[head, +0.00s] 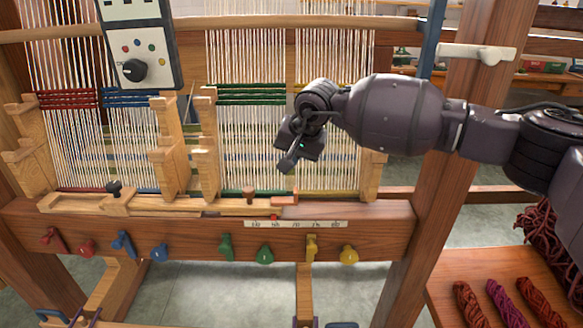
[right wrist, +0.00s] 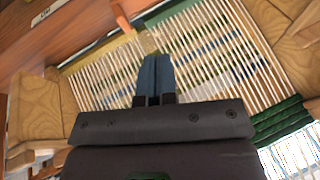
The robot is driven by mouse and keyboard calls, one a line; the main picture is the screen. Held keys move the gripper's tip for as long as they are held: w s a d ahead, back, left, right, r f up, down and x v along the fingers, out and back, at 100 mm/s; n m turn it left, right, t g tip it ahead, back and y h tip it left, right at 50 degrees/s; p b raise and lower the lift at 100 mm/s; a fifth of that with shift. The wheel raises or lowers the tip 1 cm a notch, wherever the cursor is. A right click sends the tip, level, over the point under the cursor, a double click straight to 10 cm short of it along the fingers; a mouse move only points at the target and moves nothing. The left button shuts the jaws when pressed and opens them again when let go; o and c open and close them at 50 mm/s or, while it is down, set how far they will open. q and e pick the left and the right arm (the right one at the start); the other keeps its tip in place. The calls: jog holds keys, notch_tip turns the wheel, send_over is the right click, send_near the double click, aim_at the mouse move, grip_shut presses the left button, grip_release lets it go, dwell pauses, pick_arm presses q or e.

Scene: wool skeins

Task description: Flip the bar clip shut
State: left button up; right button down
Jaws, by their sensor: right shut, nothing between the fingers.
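A small orange-red piece (head: 285,200), which may be the bar clip, sits at the right end of the pale wooden bar (head: 170,205) along the loom's front beam. In the right wrist view a piece of the same colour (right wrist: 122,18) shows just beyond the fingertips. I cannot tell whether it is open or shut. My right gripper (head: 288,163) is shut and empty, above this piece and in front of the white warp threads. Its dark fingers (right wrist: 156,75) are together in the right wrist view, pointing towards the front beam. My left gripper is not in view.
Wooden posts (head: 207,145) stand up between the warp sections. A black knob (head: 115,187) sits on the bar at left. Coloured pegs (head: 225,246) line the beam below a scale strip (head: 295,224). A control box (head: 140,50) hangs upper left. Wool skeins (head: 505,300) lie lower right.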

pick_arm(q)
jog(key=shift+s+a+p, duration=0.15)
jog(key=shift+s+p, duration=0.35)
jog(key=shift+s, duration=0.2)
pick_arm(e)
jog(key=s+d+r, duration=0.3)
jog(key=d+r, duration=0.1)
jog(key=r, duration=0.2)
jog(key=shift+d+r, duration=0.35)
